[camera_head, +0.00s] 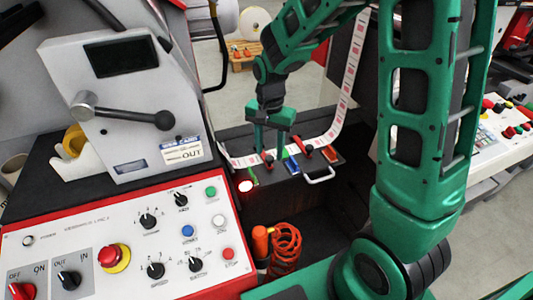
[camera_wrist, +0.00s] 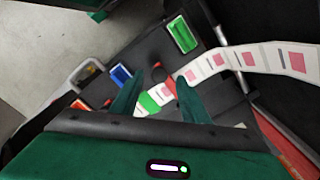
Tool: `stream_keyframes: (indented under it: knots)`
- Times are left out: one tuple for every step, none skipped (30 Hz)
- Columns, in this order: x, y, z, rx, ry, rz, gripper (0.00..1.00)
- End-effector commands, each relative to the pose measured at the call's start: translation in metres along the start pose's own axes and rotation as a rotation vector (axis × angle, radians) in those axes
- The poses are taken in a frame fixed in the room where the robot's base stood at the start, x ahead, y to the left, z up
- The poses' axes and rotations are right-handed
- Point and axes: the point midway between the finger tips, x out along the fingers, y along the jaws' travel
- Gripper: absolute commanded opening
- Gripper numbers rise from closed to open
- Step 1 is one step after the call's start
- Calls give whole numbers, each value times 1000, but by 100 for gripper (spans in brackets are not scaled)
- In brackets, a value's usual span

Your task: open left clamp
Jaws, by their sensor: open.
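My gripper (camera_head: 271,148) is open above the black splicing table (camera_head: 226,140), its green fingers pointing down. The left clamp, with a small red knob (camera_head: 268,158), is just below and between the fingers in the head view. In the wrist view my gripper (camera_wrist: 158,100) shows both fingers apart with nothing held. The left clamp's dark head and red knob (camera_wrist: 158,75) lie just beyond the fingertips. Contact cannot be told. The right clamp's red knob (camera_head: 308,149) is farther right. Whether the left clamp is open or shut is unclear.
The label strip (camera_head: 346,85) curves down and runs across the table under the clamps. The control panel (camera_head: 130,240) and lever (camera_head: 135,116) stand left.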

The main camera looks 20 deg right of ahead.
Motion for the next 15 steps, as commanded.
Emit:
stream_keyframes:
  knots:
    - [7,1,0,0,-2,3,42]
    - [10,1,0,0,-2,2,42]
    - [13,1,0,0,-1,2,42]
    - [15,1,0,0,-1,2,42]
    - [16,1,0,0,-1,1,42]
    - [18,0,0,0,0,1,42]
    - [19,0,0,0,0,0,42]
    - [20,0,0,0,0,0,42]
    - [21,0,0,0,0,0,42]
    - [21,0,0,0,0,0,42]
    - [21,0,0,0,0,0,42]
    - [21,0,0,0,0,0,42]
    - [21,0,0,0,0,0,42]
    - [21,0,0,0,0,0,42]
    - [21,0,0,0,0,0,42]
